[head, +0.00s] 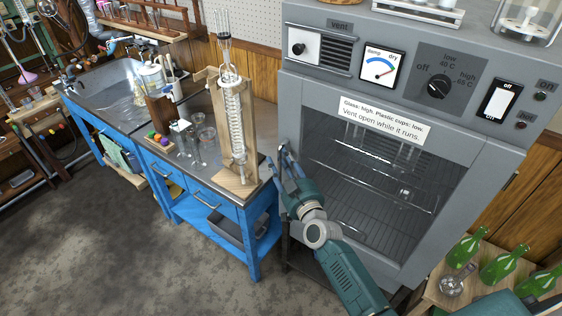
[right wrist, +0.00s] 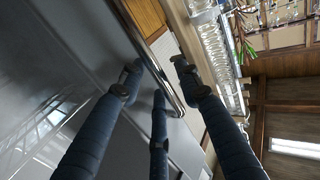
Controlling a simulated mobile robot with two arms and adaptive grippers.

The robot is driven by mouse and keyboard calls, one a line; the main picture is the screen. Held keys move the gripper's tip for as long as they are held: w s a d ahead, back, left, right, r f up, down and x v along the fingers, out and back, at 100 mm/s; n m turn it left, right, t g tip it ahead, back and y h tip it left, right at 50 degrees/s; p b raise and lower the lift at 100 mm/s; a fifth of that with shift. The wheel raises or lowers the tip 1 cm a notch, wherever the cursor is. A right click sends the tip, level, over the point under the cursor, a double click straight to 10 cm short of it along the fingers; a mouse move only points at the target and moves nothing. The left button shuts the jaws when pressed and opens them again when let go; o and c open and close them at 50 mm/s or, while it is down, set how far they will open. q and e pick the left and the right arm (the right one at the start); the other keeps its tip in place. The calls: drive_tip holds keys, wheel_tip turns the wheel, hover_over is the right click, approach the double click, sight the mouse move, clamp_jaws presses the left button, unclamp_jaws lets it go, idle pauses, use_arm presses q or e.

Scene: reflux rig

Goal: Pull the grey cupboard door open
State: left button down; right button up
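The grey cupboard (head: 460,140) stands at the right in the head view. Its door, with a dark glass pane (head: 385,190), looks shut. My right gripper (head: 285,165) is at the door's left edge. In the right wrist view, a metal bar (right wrist: 148,62), apparently the door handle, runs between the spread fingers of my right gripper (right wrist: 157,70). The fingers look open; whether any touches the bar is unclear. In the head view the handle is hidden behind my gripper. My left gripper is not in view.
A blue bench (head: 205,200) with a glass coil on a wooden stand (head: 238,130) stands close left of the cupboard. Green bottles (head: 500,262) stand on a low wooden table at the right. Grey floor (head: 110,240) is clear in front of the bench.

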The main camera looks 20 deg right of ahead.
clamp_jaws()
